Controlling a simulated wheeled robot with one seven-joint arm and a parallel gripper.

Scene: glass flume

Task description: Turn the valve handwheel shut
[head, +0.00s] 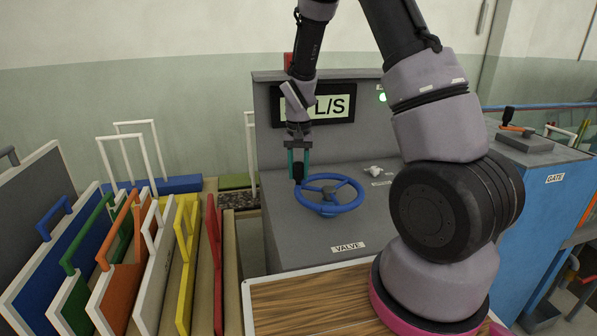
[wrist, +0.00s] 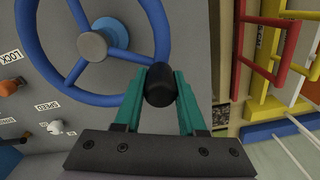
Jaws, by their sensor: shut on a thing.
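The blue valve handwheel (head: 330,209) lies on top of the grey console, above a VALVE label (head: 347,247). It has blue spokes and a grey hub (wrist: 92,45). My gripper (head: 298,168) points down at the wheel's left side in the head view. Its teal fingers are shut on a black knob (wrist: 160,85) at the wheel's rim.
A display (head: 335,106) reading L/S is partly hidden by my arm. A green light (head: 382,97) glows beside it. White (wrist: 55,127) and orange (wrist: 10,86) knobs share the panel. Coloured boards with handles (head: 185,262) stand left. A blue GATE cabinet (head: 540,215) stands right.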

